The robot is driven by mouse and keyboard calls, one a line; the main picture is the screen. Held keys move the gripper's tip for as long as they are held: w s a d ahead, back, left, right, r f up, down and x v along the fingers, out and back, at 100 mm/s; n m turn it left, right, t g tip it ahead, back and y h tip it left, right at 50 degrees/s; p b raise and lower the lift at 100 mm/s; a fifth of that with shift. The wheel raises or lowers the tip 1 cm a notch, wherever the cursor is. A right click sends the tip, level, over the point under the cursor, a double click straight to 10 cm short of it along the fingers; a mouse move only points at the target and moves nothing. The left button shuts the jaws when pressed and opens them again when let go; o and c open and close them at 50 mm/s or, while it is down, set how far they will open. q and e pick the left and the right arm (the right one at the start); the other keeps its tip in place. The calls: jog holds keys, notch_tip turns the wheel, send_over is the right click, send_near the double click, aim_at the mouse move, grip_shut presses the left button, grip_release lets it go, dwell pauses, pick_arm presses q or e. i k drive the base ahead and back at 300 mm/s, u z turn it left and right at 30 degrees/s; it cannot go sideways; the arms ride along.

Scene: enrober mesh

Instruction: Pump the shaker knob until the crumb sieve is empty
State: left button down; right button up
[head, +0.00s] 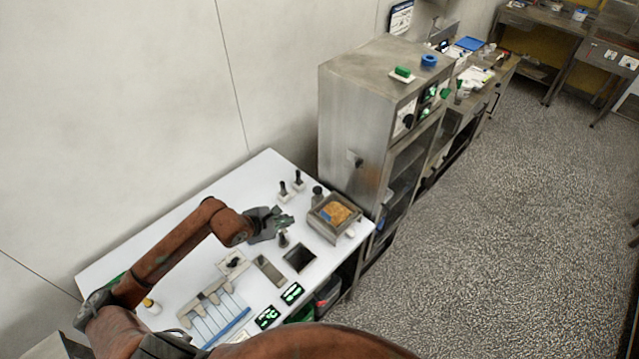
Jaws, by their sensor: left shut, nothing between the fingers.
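The crumb sieve (316,216) appears to be the square metal box at the right end of the white table. Orange-brown crumbs (337,211) lie inside it, with a small blue patch at their left. Several dark upright knobs stand nearby: one (317,192) just behind the box, one (283,241) in front of my gripper, and two (298,180) towards the wall. I cannot tell which is the shaker knob. My left gripper (287,220) is shut and empty, over the table left of the box. My right gripper is out of view.
The white table (185,235) also holds a square dark opening (299,258), a grey plate (269,270), a slatted rack (215,312) and green-lit displays (292,293). A tall metal cabinet (350,110) stands close behind the box. The table's back left is clear.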

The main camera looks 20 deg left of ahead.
aim_at(318, 190)
jog(key=i, duration=0.85)
